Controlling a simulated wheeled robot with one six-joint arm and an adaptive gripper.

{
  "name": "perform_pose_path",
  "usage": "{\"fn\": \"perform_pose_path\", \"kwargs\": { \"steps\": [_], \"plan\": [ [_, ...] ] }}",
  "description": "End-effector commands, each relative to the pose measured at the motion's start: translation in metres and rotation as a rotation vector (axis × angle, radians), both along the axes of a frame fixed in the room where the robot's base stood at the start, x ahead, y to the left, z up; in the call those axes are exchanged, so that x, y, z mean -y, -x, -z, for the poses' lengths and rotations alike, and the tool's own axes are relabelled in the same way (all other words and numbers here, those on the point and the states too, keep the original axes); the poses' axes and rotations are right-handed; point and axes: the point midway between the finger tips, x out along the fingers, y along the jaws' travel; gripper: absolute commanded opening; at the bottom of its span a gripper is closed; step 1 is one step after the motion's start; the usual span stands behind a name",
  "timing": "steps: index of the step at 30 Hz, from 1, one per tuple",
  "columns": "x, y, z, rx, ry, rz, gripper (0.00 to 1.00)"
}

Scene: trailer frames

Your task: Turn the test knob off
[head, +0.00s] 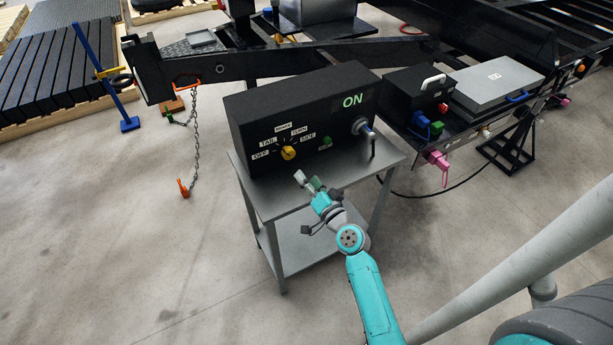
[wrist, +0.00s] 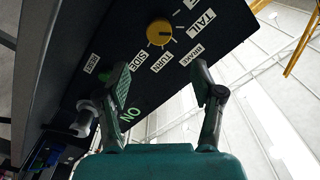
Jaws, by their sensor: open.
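The test knob (head: 288,153) is a round yellow knob on the front of a black test box (head: 245,125). Labels OFF, TAIL, BRAKE, TURN and SIDE ring it. I cannot tell for sure which label it points at. A green ON sign (head: 352,101) shows at the box's upper right. My gripper (head: 309,182) is in front of the box, a little below and right of the knob, apart from it. In the wrist view the knob (wrist: 160,31) is beyond the spread fingertips (wrist: 161,82). My gripper is open and empty.
The box stands on a grey metal cart (head: 285,196) with a lower shelf. A green button (head: 327,141) and a metal plug (head: 362,127) are right of the knob. A black trailer frame (head: 210,72) stands behind.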

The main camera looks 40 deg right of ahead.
Motion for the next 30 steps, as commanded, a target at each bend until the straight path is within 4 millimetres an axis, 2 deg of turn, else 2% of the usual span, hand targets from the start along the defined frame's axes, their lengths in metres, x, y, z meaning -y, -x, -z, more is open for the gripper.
{"fn": "perform_pose_path", "kwargs": {
  "steps": [7,13,20,23,30],
  "plan": [
    [-0.008,-0.023,-0.03,-0.162,0.225,-0.14,0.67],
    [0.004,-0.023,-0.038,-0.38,0.394,-0.194,0.67],
    [0.014,-0.023,-0.036,-0.478,0.442,-0.198,0.67],
    [0.016,-0.032,-0.032,-0.478,0.442,-0.198,0.67],
    [0.022,-0.071,-0.017,-0.476,0.441,-0.199,0.67]
  ]
}}
